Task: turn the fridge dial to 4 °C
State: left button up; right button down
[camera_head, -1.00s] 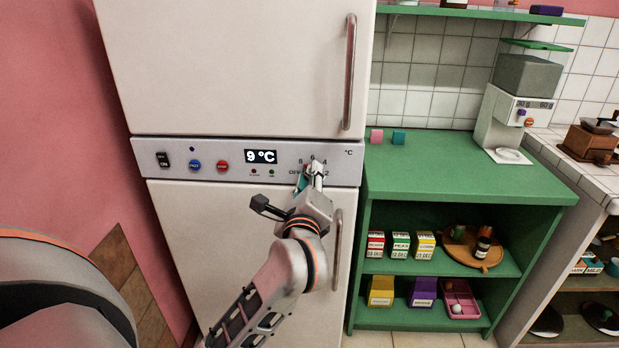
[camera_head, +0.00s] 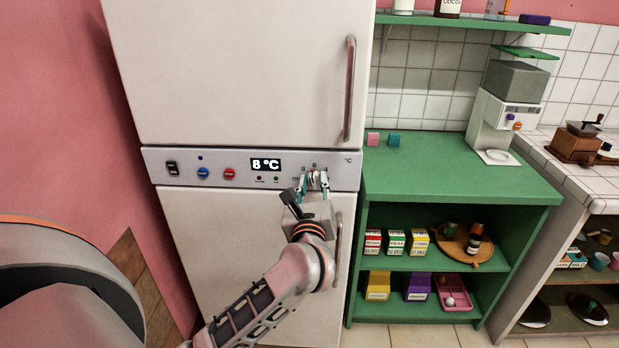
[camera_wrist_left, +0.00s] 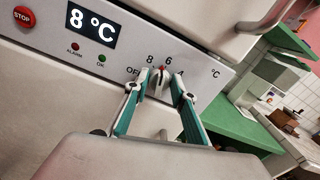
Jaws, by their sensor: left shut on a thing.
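The fridge (camera_head: 240,85) carries a grey control panel between its two doors. Its display (camera_head: 266,164) reads 8 °C, and the same reading shows in the left wrist view (camera_wrist_left: 92,26). The dial (camera_wrist_left: 158,84) is mostly hidden between my fingers; a small red mark shows near its top, and the marks 8, 6, 4 and OFF show around it. My left gripper (camera_head: 314,184) is shut on the dial, with a teal-padded finger on each side, also in the left wrist view (camera_wrist_left: 160,86). My right gripper is not in view.
A red STOP button (camera_head: 229,174), a blue button (camera_head: 203,174) and a black switch (camera_head: 172,168) sit left on the panel. Vertical handles (camera_head: 349,88) stand at the doors' right edges. A green shelf unit (camera_head: 450,170) stands right of the fridge.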

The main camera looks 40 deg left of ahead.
pick_arm(q)
jog(key=shift+r+m+p, duration=0.3)
jog(key=shift+m+p, duration=0.55)
jog(key=shift+m, duration=0.15)
jog(key=m+p, duration=0.6)
jog(key=p, duration=0.1)
jog(key=shift+w+d+f, duration=0.1)
jog(key=shift+d+f, duration=0.05)
jog(key=shift+f, duration=0.05)
jog(key=shift+m, duration=0.6)
jog(key=shift+f+m+p, duration=0.1)
jog(key=shift+m+p, duration=0.4)
jog(key=shift+m, duration=0.5)
jog(key=shift+d+f+m, duration=0.1)
jog(key=shift+m, duration=0.6)
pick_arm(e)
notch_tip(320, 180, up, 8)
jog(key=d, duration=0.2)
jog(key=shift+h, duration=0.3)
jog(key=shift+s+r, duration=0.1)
